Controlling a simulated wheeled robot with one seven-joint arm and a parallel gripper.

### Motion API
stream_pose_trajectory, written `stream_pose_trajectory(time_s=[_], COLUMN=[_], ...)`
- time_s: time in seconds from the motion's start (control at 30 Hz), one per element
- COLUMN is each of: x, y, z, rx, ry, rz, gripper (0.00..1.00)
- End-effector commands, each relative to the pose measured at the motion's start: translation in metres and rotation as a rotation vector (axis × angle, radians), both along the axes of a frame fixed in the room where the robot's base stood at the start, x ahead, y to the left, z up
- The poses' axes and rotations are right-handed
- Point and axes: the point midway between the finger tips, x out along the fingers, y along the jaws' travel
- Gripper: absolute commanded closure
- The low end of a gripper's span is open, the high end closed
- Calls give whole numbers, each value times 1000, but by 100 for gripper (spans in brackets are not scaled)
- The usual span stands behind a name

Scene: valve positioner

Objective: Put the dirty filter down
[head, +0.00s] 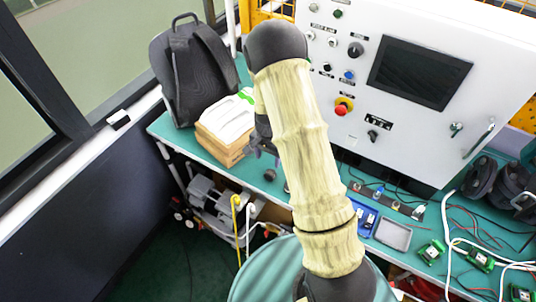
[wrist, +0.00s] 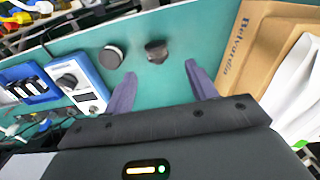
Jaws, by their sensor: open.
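My gripper (wrist: 160,69) is open, its two purple-grey fingers spread over the green bench top, with nothing between them. Just beyond the fingertips lies a small dark, brownish faceted piece (wrist: 156,51), which looks like the dirty filter. A round black disc-like part (wrist: 111,57) lies to its left, apart from it. In the head view my gripper (head: 263,147) is partly hidden behind my arm, above the bench beside the cardboard box. A small dark round part (head: 270,174) shows on the bench below it; which of the two it is, I cannot tell.
A cardboard box (wrist: 236,48) with white packets on it is close on the right in the wrist view. A blue device (wrist: 82,80) with a knob stands left. A black backpack (head: 192,75) and a white control cabinet (head: 345,75) stand at the bench's back.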

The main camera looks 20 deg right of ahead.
Motion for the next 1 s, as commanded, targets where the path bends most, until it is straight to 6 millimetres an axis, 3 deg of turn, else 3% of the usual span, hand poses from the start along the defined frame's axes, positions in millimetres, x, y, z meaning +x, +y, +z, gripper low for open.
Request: stream_pose_trajectory(time_s=[0.23, 0.87, 1.0], x=[0, -1, -9], y=[0, 0, 0], z=[21, 25, 45], rx=[0, 1, 5], ry=[0, -2, -21], rz=[0, 5, 56], gripper=[43, 43, 43])
